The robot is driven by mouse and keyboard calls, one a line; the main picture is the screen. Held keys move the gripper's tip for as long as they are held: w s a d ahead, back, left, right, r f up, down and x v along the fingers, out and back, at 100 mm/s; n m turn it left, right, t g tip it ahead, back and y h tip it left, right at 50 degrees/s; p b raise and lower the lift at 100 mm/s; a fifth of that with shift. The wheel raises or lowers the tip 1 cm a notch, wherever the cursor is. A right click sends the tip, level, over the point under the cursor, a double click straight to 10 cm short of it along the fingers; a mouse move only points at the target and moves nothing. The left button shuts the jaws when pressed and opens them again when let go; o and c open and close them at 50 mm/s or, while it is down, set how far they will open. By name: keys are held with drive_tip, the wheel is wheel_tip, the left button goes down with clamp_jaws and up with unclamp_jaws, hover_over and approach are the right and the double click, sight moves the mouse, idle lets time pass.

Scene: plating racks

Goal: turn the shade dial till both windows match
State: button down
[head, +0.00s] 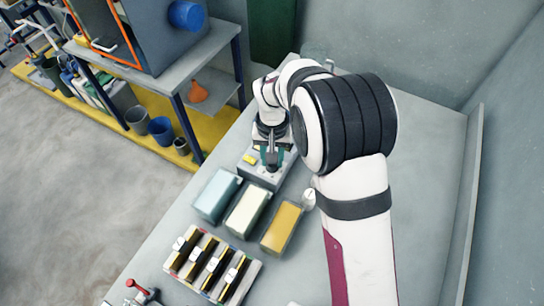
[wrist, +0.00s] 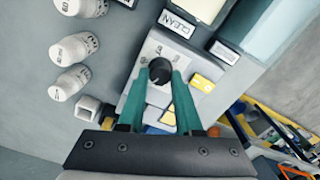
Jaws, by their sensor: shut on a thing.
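The shade dial (wrist: 159,70) is a round black knob on a grey box (head: 262,175). My gripper (wrist: 161,72) has its two green fingers shut on the dial, one on each side. In the head view my gripper (head: 271,160) points down at the box, and the dial is hidden there. One yellow window (wrist: 202,83) shows on the box in the wrist view, right of the dial. Another yellow patch (wrist: 168,118) shows between the fingers, partly hidden; I cannot tell surely whether it is the second window or whether the shades match.
Pale blue (head: 217,195), cream (head: 247,212) and amber (head: 282,227) tanks stand in front of the box. A rack (head: 212,265) with black-and-gold pieces is nearer. White labelled bottles (wrist: 75,49) stand left in the wrist view. A label reads CLEAN (wrist: 177,24).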

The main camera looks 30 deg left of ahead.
drive_tip(key=shift+m, duration=0.7)
drive_tip(key=c, duration=0.6)
unclamp_jaws()
wheel_tip(320, 180, up, 16)
drive_tip(key=shift+f, duration=0.1)
